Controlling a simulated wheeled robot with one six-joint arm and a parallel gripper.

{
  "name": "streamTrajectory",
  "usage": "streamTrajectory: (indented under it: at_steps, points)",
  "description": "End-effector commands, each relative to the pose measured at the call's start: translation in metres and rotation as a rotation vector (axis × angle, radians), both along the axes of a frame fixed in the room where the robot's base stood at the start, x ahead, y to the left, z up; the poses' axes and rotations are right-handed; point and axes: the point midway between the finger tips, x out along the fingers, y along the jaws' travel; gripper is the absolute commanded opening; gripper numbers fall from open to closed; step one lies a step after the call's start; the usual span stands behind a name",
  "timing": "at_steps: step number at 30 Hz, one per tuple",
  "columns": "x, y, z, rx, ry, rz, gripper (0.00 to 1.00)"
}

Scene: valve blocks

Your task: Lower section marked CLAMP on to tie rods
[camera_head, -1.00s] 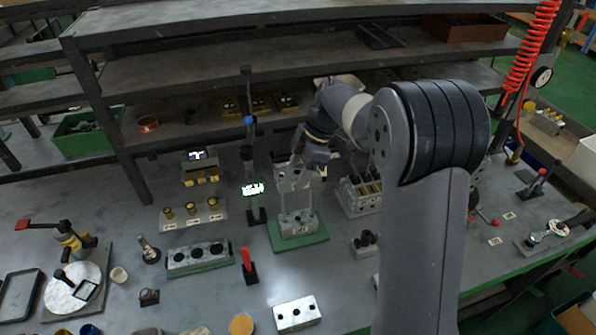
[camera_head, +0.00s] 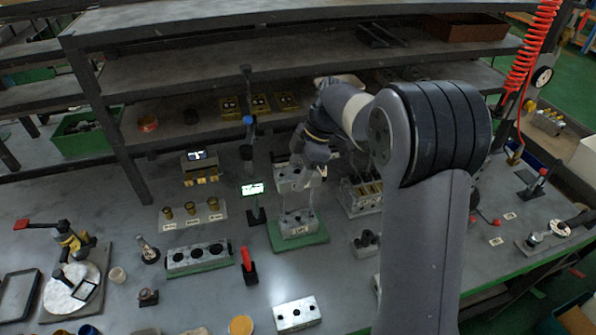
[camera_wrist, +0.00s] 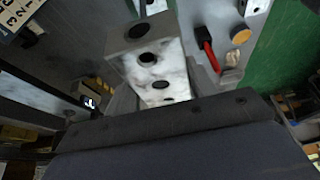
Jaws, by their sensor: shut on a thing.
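My gripper (camera_head: 296,164) is shut on a grey metal valve section (camera_head: 290,178) with dark round holes. The held section is above another grey section on a green base plate (camera_head: 298,236), with thin upright tie rods (camera_head: 313,200) between them. The lower section (camera_head: 297,223) carries a small white label that is too small to read.
A small lit display (camera_head: 252,188) on a stand is just left of the stack. A grey rack with dark slots (camera_head: 362,197) stands close on the right. A red-handled tool (camera_head: 247,262) and a loose block (camera_head: 297,314) are in front.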

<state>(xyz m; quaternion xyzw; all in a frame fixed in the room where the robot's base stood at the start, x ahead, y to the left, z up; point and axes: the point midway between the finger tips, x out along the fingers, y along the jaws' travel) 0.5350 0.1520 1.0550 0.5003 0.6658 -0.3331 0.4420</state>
Motion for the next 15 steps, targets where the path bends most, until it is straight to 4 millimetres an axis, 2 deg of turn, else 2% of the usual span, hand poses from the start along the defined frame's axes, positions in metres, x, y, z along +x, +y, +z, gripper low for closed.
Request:
streamTrajectory:
  at_steps: [15]
  points:
    - [0.0004, 0.0001, -0.0050, 0.001, -0.002, 0.000, 0.15]
